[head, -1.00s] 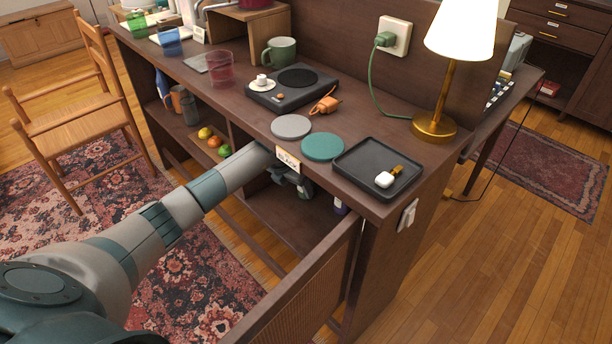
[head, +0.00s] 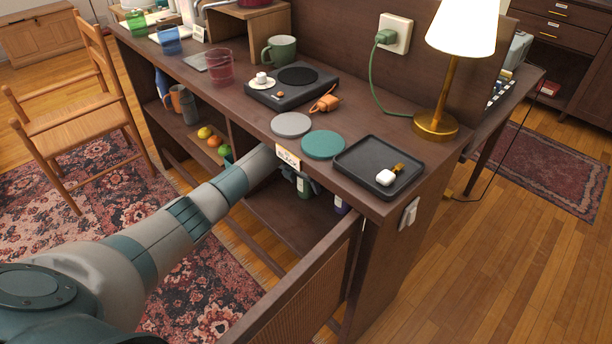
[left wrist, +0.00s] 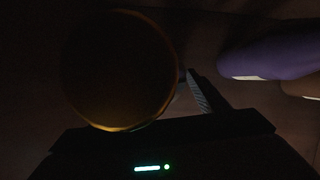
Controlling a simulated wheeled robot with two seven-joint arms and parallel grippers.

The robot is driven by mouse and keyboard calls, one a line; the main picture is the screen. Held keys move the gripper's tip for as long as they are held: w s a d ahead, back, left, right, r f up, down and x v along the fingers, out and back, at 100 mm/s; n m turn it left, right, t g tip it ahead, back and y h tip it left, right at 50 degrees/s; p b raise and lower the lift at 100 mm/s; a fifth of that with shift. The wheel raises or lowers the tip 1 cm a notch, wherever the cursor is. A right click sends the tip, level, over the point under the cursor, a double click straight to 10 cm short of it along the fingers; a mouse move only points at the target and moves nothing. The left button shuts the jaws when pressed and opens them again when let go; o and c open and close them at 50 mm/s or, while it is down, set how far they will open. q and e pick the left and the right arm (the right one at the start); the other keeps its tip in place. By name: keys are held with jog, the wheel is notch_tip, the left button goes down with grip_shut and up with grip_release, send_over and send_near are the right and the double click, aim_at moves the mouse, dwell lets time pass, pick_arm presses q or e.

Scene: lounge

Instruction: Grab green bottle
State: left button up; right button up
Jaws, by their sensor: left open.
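A dark green bottle (head: 304,187) with a pale label stands in the right lower compartment of the sideboard, partly covered by the countertop. A purple bottle (head: 340,205) stands to its right, and a purple shape also shows in the left wrist view (left wrist: 268,58). My left arm reaches into this compartment, and its gripper is hidden under the countertop in the head view. The left wrist view is very dark. There, one finger of my open left gripper (left wrist: 201,92) shows beside a large round amber-edged object (left wrist: 118,70), whose identity I cannot tell. My right gripper is not in view.
An open door (head: 300,290) juts out at the compartment's right. The countertop (head: 240,110) overhangs my arm and holds a black tray (head: 350,158), two coasters and a lamp (head: 437,125). A chair (head: 85,130) stands at the left.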

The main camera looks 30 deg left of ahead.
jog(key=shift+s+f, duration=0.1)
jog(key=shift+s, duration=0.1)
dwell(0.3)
pick_arm(q)
jog(key=c, duration=1.5)
jog(key=shift+w, duration=0.1)
jog(key=shift+c, duration=0.8)
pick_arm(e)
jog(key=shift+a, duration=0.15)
